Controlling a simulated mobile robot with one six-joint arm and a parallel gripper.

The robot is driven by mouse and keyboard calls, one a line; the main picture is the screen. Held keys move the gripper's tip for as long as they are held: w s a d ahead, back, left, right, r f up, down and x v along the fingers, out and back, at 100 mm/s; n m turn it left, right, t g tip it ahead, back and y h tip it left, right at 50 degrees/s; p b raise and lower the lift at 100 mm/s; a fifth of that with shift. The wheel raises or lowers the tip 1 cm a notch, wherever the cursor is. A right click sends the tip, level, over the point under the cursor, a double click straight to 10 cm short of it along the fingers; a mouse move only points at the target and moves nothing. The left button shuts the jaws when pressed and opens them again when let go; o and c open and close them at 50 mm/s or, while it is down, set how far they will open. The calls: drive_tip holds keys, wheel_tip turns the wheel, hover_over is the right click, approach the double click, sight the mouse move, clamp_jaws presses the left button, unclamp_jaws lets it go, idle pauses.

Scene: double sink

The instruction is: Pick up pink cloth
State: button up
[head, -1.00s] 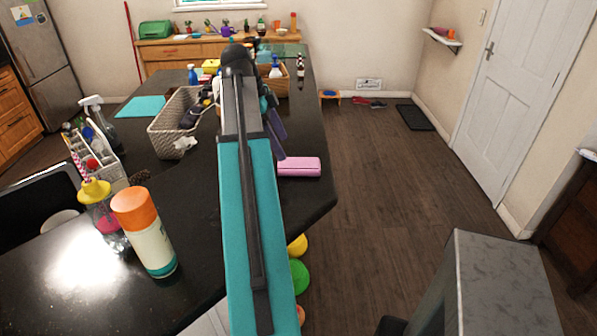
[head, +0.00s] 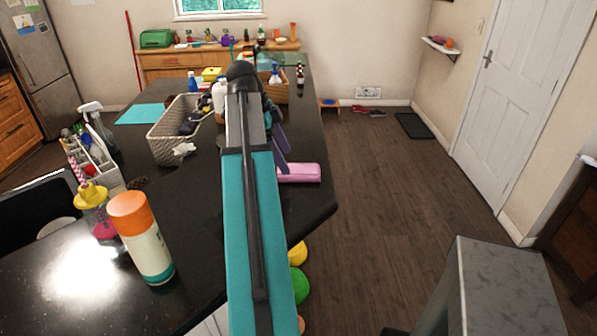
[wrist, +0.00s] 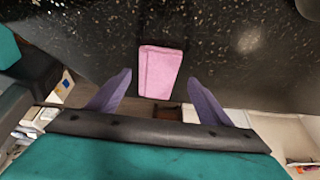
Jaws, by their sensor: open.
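The pink cloth (head: 300,172) lies folded on the dark countertop near its right edge. In the wrist view the cloth (wrist: 159,72) sits ahead of my gripper (wrist: 152,82), roughly centred between the two purple fingers. My gripper is open, with a finger on either side of the cloth's near end and no contact visible. In the head view my gripper (head: 281,153) is just left of the cloth, and my arm hides part of it.
A grey woven basket (head: 167,146) stands to the left. An orange-capped canister (head: 141,240), a yellow-topped bottle (head: 92,207) and a caddy (head: 105,175) stand nearer. The countertop (head: 310,208) is bare in front of the cloth; its edge drops to open floor at right.

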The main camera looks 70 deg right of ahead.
sight(292, 169)
drive_tip(key=shift+p+x, duration=0.85)
drive_tip(key=shift+x, duration=1.3)
drive_tip(key=c, duration=1.1)
drive_tip(key=shift+c, duration=0.2)
drive_tip(key=shift+r, duration=0.15)
